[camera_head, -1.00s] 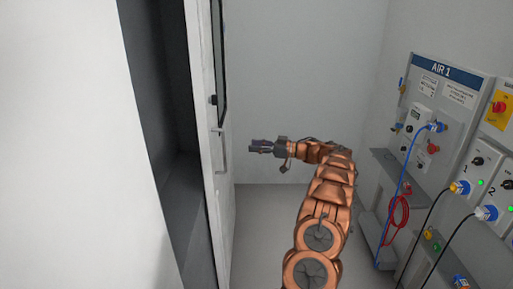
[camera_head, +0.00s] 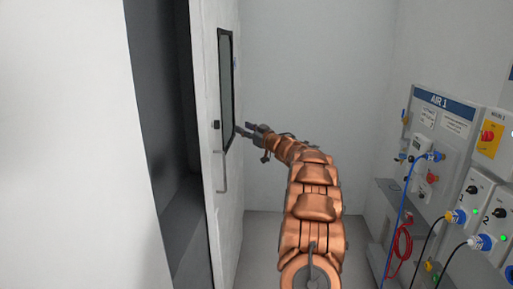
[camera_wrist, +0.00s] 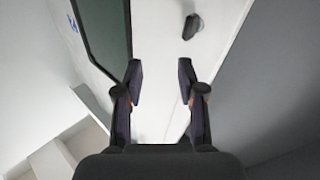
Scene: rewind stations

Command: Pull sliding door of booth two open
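The white sliding door (camera_head: 208,90) stands at left of centre in the head view, with a dark gap on its left side. It has a narrow dark window (camera_head: 227,85), a small black knob (camera_head: 216,125) and a grey vertical bar handle (camera_head: 222,172) below the knob. My gripper (camera_head: 245,129) is right of the door, near the window's lower end and higher in the picture than the handle. In the wrist view my gripper (camera_wrist: 161,75) is open with nothing between its fingers. The door face (camera_wrist: 160,45) fills the space ahead, with a dark knob-like part (camera_wrist: 192,27) there. I cannot make out the handle there.
A panel marked AIR 1 (camera_head: 445,100) with plugs, a blue hose and a red coil (camera_head: 402,243) is on the right. A white wall surface (camera_head: 70,150) fills the left. Bare floor shows between door and panel.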

